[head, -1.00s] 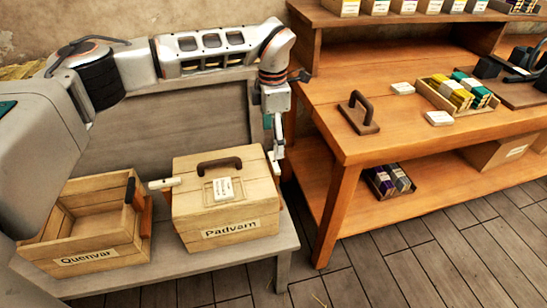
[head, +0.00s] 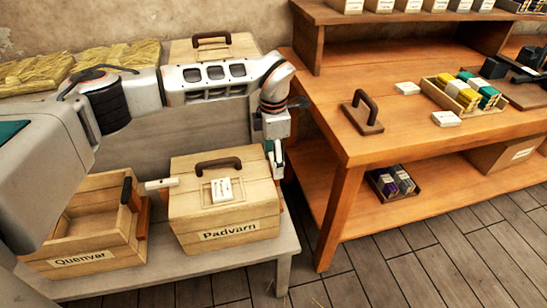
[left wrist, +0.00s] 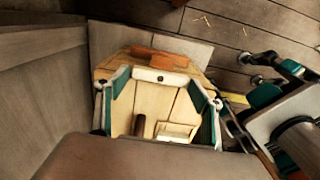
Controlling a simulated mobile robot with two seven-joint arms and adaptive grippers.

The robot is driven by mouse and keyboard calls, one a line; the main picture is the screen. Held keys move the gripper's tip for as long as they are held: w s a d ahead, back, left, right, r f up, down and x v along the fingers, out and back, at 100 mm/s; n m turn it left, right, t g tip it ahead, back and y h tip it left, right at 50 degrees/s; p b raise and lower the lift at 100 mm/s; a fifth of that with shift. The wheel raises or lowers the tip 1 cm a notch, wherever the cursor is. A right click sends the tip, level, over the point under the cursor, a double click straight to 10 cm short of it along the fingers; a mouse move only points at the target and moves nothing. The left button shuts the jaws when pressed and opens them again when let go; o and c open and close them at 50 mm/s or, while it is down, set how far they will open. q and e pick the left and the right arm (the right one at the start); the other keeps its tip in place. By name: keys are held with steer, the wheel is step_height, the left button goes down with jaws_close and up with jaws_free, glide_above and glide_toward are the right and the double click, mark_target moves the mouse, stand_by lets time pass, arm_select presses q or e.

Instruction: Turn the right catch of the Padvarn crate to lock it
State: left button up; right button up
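The Padvarn crate (head: 190,222) is a closed wooden box with a dark handle (head: 218,164) on its lid, standing on the grey bench. Its left catch (head: 161,184) is a pale bar sticking out to the left. My left gripper (head: 276,172) points down at the crate's right side and hides that side in the head view. In the left wrist view, the right catch (left wrist: 160,77), a white bar with a dark pivot, lies between the spread teal fingers of the left gripper (left wrist: 160,82). Its ends are close to the fingertips; contact is unclear.
The open, empty Quenvar crate (head: 84,263) stands left of the Padvarn crate. Another lidded crate (head: 212,50) is behind my arm. The orange workbench (head: 345,150) stands close to the right, with a gap beside the grey bench (head: 250,261).

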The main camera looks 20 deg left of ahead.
arm_select(q)
steer(key=c, duration=0.5)
